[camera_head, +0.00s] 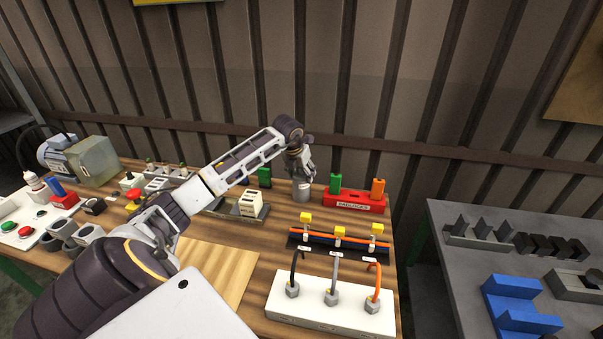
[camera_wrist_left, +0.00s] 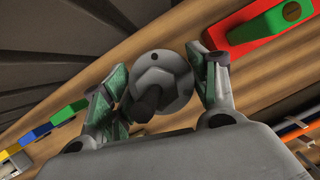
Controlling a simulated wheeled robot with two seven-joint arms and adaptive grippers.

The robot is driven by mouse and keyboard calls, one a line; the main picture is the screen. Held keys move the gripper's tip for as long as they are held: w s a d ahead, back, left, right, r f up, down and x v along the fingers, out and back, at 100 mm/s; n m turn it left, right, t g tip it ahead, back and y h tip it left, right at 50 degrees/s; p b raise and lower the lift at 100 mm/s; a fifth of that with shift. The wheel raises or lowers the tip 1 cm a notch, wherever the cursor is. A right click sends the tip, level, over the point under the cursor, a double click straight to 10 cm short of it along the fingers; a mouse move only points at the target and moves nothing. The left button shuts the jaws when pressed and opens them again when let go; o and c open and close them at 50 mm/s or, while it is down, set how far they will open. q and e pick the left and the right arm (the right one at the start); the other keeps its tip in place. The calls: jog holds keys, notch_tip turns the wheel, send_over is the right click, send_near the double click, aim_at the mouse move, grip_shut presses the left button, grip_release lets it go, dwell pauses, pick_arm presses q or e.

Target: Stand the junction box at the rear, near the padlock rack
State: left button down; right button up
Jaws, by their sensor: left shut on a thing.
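The junction box, a round grey piece with a small dark hole in its top (camera_wrist_left: 165,72), sits between the fingers of my left gripper (camera_wrist_left: 163,85). In the head view the junction box (camera_head: 303,194) is upright at the rear of the wooden table, just left of the padlock rack. My left gripper (camera_head: 301,178) is shut on it from above. The padlock rack (camera_head: 347,203) is a red block holding a green and an orange padlock; it also shows in the wrist view (camera_wrist_left: 257,30). I cannot tell whether the box's base touches the table. My right gripper is out of view.
A dark rail with yellow-topped pieces (camera_head: 318,249) and a white block with three cable glands (camera_head: 318,310) stand in front. A green padlock (camera_head: 264,177) is to the left. Grey cups (camera_head: 88,234) and a motor (camera_head: 60,153) are farther left. The ribbed wall is close behind.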

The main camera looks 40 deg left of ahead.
pick_arm(q)
jog(key=shift+c, duration=2.1)
grip_release()
